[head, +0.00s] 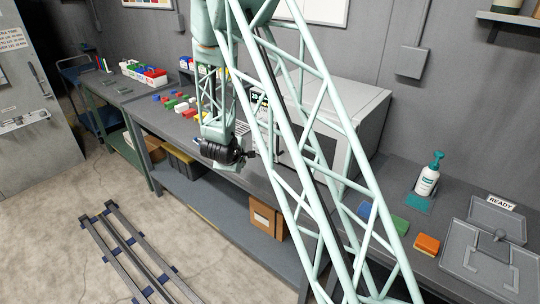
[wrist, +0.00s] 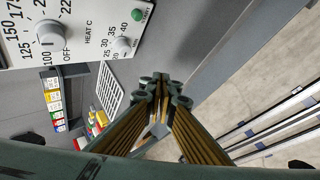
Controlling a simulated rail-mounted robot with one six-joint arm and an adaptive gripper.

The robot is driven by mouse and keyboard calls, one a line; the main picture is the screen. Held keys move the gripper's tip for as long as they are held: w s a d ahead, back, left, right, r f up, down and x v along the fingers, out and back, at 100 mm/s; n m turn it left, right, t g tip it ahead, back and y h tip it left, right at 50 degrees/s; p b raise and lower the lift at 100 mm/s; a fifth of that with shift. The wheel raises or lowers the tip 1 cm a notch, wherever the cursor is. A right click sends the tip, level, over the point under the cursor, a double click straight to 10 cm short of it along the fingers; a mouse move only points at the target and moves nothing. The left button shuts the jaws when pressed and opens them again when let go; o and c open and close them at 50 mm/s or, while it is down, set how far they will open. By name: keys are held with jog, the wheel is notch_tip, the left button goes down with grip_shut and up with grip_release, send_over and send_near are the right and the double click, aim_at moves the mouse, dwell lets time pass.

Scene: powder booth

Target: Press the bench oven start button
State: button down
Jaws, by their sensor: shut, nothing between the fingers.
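The bench oven (head: 362,105) is a light grey box on the bench, partly hidden behind my arm in the head view. In the wrist view its white control panel (wrist: 82,22) fills the upper left, tilted. It carries a large heat dial (wrist: 50,32), a smaller minutes dial (wrist: 122,46) and the green start button (wrist: 138,15) near the panel's edge. My gripper (wrist: 162,88) is shut and empty, its fingertips apart from the button and lower in the picture. In the head view my gripper (head: 250,155) is in front of the oven, above the bench's front edge.
Small coloured blocks (head: 180,105) lie on the bench left of the oven. A pump bottle (head: 427,180), sponges (head: 427,244) and a grey lidded tray (head: 492,265) are at the right. Floor rails (head: 130,250) run in front. The floor is otherwise mostly clear.

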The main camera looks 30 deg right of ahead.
jog(key=shift+n+h, duration=0.7)
jog(key=shift+h, duration=0.2)
jog(key=shift+s+d+f+p, duration=0.15)
jog(key=shift+d+f+p, duration=0.3)
jog(key=shift+d+f, duration=0.7)
jog(key=shift+s+d+f+p, duration=0.15)
jog(key=shift+d+f+p, duration=0.3)
jog(key=shift+d+f, duration=0.65)
jog(key=shift+a+f, duration=0.2)
jog(key=shift+a, duration=0.05)
jog(key=shift+d, duration=0.1)
jog(key=shift+w+d+b, duration=0.3)
jog(key=shift+w+d, duration=0.05)
jog(key=shift+d, duration=0.55)
jog(key=shift+w+d+b, duration=0.3)
jog(key=shift+w+d, duration=0.05)
jog(key=shift+d, duration=0.5)
jog(key=shift+w+d+b, duration=0.3)
jog(key=shift+w+d, duration=0.05)
jog(key=shift+d, duration=0.55)
jog(key=shift+w+d+p, duration=0.25)
jog(key=shift+d, duration=0.45)
jog(key=shift+w+d+p, duration=0.25)
jog(key=shift+d, duration=0.4)
